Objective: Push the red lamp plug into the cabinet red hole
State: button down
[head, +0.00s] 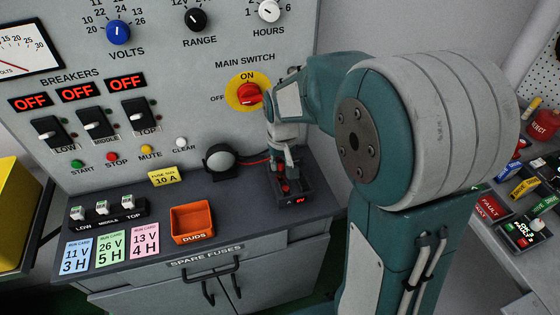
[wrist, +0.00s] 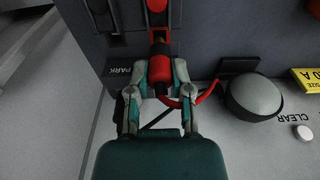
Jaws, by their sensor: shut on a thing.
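The red lamp plug (wrist: 160,66), with a dark band, is between the fingers of my gripper (wrist: 160,78), which is shut on it. A red lead (wrist: 205,95) runs from it toward the round grey lamp (wrist: 255,93) beside it. A red part (wrist: 157,6) shows at the wrist view's top edge, beyond the plug.
The lamp (head: 220,158) stands left of my gripper in the head view. The red main switch (head: 249,94) is just above it. An orange tray (head: 193,222) and a row of fuses (head: 103,209) are on the ledge to the left. A PARK label (wrist: 125,70) lies beside the plug.

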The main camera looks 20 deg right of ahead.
jog(key=shift+f, duration=1.25)
dwell(1.4)
jog(key=shift+c, duration=2.2)
grip_release()
jog(key=o, duration=0.4)
jog(key=shift+r, duration=2.75)
